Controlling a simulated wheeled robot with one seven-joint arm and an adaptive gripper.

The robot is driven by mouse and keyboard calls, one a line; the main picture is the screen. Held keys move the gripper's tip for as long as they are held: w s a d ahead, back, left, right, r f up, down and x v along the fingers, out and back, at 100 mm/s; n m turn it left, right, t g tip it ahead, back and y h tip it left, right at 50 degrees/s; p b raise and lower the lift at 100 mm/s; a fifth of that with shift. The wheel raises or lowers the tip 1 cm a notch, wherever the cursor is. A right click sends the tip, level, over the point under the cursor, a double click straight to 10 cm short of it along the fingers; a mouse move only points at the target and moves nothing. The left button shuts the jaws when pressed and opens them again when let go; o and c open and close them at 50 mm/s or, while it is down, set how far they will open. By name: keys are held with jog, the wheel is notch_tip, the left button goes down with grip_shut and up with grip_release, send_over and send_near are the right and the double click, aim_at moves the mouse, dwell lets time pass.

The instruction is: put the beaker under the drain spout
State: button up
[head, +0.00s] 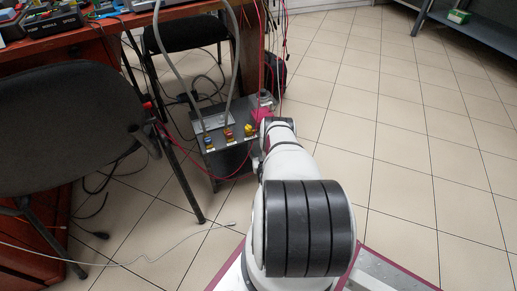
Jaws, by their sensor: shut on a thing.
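My arm reaches up from the bottom centre in the head view, and its far end is beside the right side of a grey metal unit (222,128). My gripper cannot be made out past the wrist, so its hold is hidden. A small clear or greyish thing (263,98) shows just beyond the arm's end, above a magenta patch (261,114); I cannot tell whether it is the beaker. The unit has blue, red and yellow fittings (228,134) along its front. Two grey hoses (236,60) rise from it. I cannot pick out the drain spout.
A dark chair (72,130) stands at the left, close to the unit. A wooden desk (95,40) with tools is behind it. Cables and a thin red line (190,158) hang or lie around the unit. The tiled floor (400,110) at the right is clear.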

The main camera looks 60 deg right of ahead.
jog(key=o, duration=1.3)
jog(key=shift+s+a+r, duration=0.1)
jog(key=shift+s+a, duration=0.05)
jog(key=shift+s, duration=0.05)
jog(key=shift+p+v, duration=1.1)
jog(key=shift+v, duration=4.65)
